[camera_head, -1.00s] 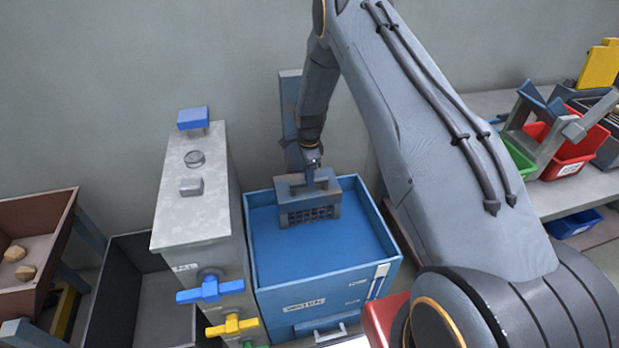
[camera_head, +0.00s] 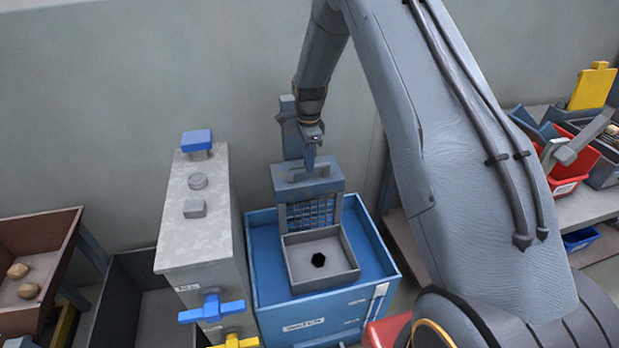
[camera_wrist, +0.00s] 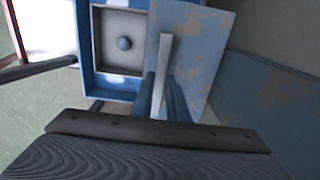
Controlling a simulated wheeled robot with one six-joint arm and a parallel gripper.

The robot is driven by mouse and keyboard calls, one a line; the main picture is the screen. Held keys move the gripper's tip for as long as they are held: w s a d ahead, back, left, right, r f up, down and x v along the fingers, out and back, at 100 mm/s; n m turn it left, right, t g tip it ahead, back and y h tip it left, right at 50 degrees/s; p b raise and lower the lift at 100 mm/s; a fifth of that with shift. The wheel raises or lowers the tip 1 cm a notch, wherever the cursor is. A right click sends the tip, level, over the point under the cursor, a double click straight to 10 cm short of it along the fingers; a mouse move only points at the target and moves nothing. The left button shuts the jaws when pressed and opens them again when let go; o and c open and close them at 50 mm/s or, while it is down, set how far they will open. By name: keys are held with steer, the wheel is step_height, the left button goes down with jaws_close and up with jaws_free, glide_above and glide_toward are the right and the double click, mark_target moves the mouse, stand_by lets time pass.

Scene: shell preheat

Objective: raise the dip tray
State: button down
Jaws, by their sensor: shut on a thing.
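The dip tray (camera_head: 326,282) is a shallow grey square box in front of a grey-blue plate with a mesh (camera_head: 310,212). It shows above the blue surface inside the blue tank (camera_head: 262,285). A small dark lump (camera_head: 318,260) lies in it; it looks grey and round in the wrist view (camera_wrist: 124,43). My gripper (camera_head: 310,165) is shut on the handle (camera_head: 295,174) on top of the plate. In the wrist view the handle is a pale bar (camera_wrist: 163,65); the fingertips are partly hidden there.
A vertical post (camera_head: 288,125) stands behind the plate. A tall grey cabinet (camera_head: 195,235) with blue and yellow valve handles stands close on the left. A brown bin (camera_head: 50,222) with lumps is far left. A bench with bins (camera_head: 572,175) is at the right.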

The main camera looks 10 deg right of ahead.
step_height(320, 180, up, 9)
steer(key=p, duration=0.1)
steer(key=shift+w+r, duration=0.15)
steer(key=shift+r, duration=0.05)
steer(key=c, duration=1.7)
jaws_free()
steer(key=shift+r, duration=0.1)
steer(key=shift+r+b, duration=1.15)
steer(key=shift+r, duration=2.65)
